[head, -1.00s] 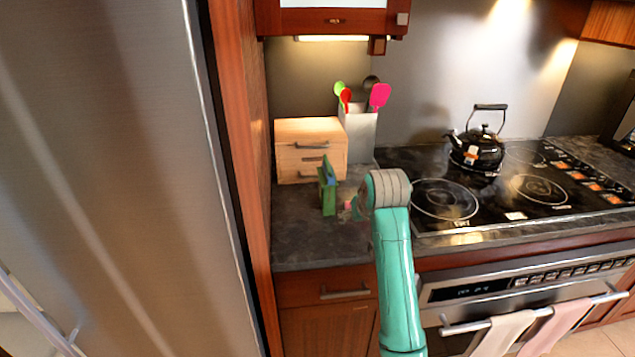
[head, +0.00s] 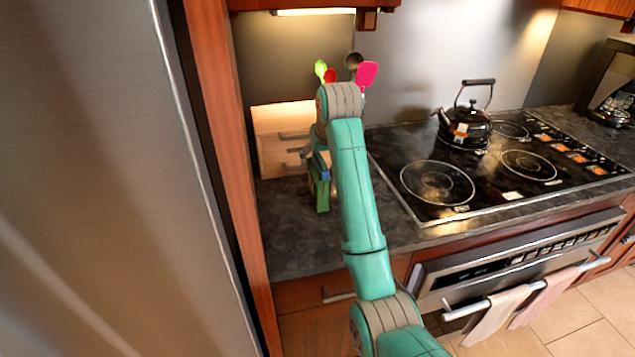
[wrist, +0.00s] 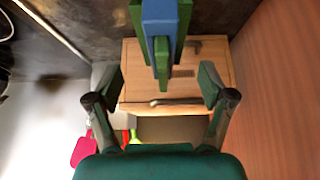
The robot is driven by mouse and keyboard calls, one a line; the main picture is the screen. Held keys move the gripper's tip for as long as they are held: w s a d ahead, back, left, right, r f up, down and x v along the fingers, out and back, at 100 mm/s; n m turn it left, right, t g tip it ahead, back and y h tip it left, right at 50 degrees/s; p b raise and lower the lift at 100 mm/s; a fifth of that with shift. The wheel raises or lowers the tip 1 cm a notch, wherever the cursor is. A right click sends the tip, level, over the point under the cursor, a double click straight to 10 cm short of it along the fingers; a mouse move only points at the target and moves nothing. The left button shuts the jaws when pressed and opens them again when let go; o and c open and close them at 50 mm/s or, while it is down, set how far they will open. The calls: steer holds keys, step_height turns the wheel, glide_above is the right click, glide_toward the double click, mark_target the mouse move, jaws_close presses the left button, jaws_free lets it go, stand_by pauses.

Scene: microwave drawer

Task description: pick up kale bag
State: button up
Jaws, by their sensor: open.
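The kale bag appears to be the narrow upright green thing with a blue strip (head: 322,195) on the left counter (head: 290,245). Its right side is partly hidden by my arm. In the wrist view, the green and blue kale bag (wrist: 160,45) comes in from the top edge, seen nearly edge-on. My gripper (wrist: 160,82) is open, with one finger to each side of the bag's near end. There is a gap on both sides, and neither finger visibly touches it. In the head view my gripper is mostly hidden behind my arm and the bag.
A small wooden drawer box (head: 280,135) stands behind the bag; it also fills the middle of the wrist view (wrist: 190,65). Utensils, including a pink spatula (head: 367,75), stand behind my arm. The stovetop (head: 470,170) with a black kettle (head: 468,128) lies right. A fridge (head: 90,180) stands left.

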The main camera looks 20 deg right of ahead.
steer(key=shift+x, duration=2.7)
steer(key=shift+s+a+f, duration=0.1)
steer(key=shift+a, duration=0.05)
steer(key=shift+c, duration=0.2)
jaws_close()
